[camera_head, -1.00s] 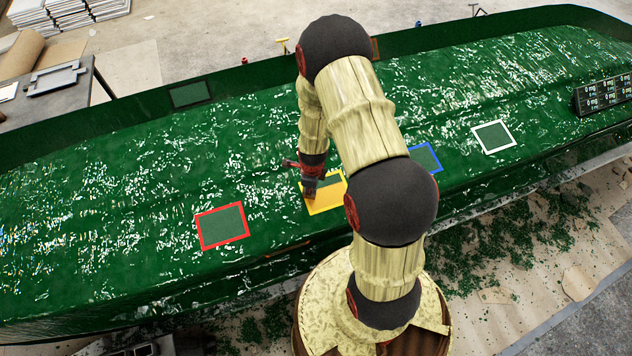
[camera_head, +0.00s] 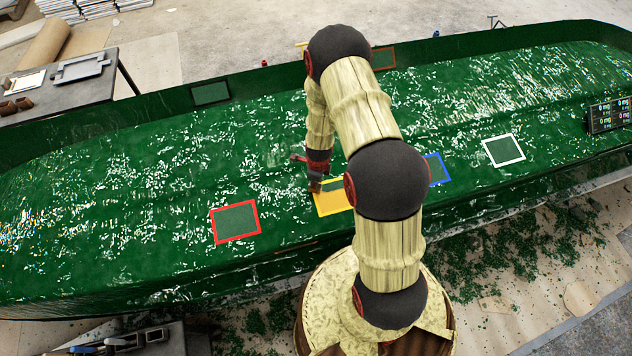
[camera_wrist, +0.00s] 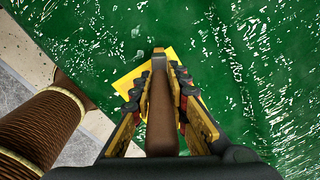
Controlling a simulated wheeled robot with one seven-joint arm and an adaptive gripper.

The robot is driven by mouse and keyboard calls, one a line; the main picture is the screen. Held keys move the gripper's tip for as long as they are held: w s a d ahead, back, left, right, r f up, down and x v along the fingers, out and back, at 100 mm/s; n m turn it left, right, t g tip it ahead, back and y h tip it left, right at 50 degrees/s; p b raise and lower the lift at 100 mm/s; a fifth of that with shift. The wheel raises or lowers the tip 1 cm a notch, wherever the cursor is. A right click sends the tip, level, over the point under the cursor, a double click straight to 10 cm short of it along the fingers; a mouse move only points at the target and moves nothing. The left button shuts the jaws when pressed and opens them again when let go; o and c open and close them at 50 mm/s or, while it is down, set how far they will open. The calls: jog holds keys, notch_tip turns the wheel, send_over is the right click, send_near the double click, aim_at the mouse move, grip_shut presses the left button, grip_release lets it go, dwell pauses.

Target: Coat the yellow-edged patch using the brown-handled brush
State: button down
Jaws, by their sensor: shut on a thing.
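The yellow-edged patch (camera_head: 333,203) lies on the green hull. Its lower part is filled with yellow, and a green strip shows near its top. In the wrist view, yellow of the patch (camera_wrist: 128,84) shows on both sides of the brush. My gripper (camera_head: 315,180) is at the patch's upper left corner. It is shut on the brown-handled brush (camera_wrist: 162,115), whose handle runs between the fingers. The brush's far end points down over the patch. I cannot tell whether the bristles touch the surface.
A red-edged patch (camera_head: 235,222) lies to the left. A blue-edged patch (camera_head: 436,168), partly behind my arm, and a white-edged patch (camera_head: 503,151) lie to the right. A dark box (camera_head: 608,116) sits at the hull's right. A grey table (camera_head: 85,92) stands at the back left.

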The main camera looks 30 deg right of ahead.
jog(key=shift+f, duration=0.1)
dwell(0.3)
jog(key=shift+s+d+b, duration=0.2)
jog(key=shift+d+b, duration=0.35)
jog(key=shift+d, duration=0.15)
jog(key=s+d+b, duration=0.4)
jog(key=d, duration=1)
jog(key=shift+s+d, duration=0.15)
dwell(0.4)
notch_tip(320, 180, up, 7)
jog(key=p, duration=0.5)
jog(key=shift+s+p, duration=0.3)
jog(key=shift+s, duration=0.15)
dwell(0.5)
